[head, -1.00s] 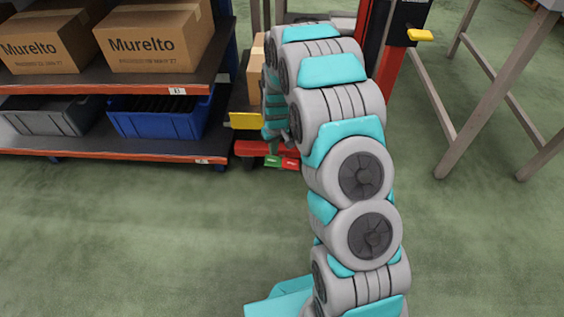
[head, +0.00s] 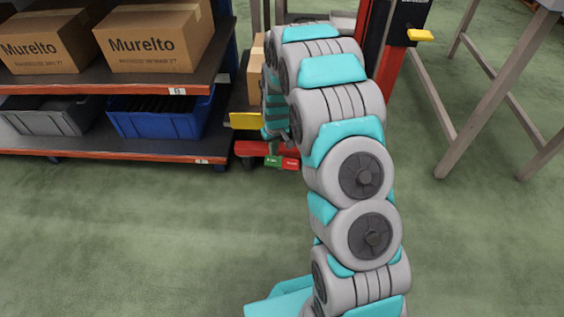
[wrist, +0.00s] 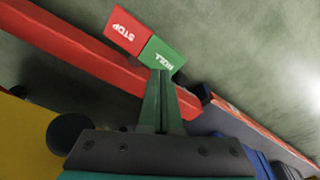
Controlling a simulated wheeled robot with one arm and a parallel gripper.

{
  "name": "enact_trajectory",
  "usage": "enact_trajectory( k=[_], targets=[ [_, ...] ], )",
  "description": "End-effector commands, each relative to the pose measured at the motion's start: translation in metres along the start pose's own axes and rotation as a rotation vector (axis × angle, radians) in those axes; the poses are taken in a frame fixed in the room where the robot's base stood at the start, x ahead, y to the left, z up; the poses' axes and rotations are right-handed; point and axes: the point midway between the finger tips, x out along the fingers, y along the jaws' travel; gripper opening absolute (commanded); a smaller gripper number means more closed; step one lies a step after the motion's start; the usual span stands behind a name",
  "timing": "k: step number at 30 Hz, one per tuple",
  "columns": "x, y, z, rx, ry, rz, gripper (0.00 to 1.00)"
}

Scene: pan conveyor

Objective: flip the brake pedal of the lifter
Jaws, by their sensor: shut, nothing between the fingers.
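The lifter's brake pedal has a red half marked STOP (wrist: 126,30) and a green half marked ROLL (wrist: 161,58). In the head view the pedal (head: 282,162) sits low at the lifter's red base (head: 252,148), beyond my arm. My gripper (wrist: 160,76) is shut and empty. In the wrist view its fingertips reach the edge of the green half and overlap it; I cannot tell if they touch. The red half is clear of the fingers. In the head view my wrist and arm hide much of the lifter.
The lifter's red mast (head: 378,45) stands behind my arm, with a yellow part (head: 246,121) at left. Left is a shelf rack (head: 130,147) with Murelto boxes (head: 155,40) and a blue bin (head: 160,117). Grey table legs (head: 490,95) stand at right. The near floor is clear.

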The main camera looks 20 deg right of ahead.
Motion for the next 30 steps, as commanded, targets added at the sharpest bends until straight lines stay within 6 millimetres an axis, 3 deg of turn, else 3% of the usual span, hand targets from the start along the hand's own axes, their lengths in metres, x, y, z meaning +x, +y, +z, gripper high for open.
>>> enact_trajectory(
  k=[30],
  targets=[
    [0.007, 0.0, 0.001, 0.0, 0.0, 0.0, 0.0]
  ],
)
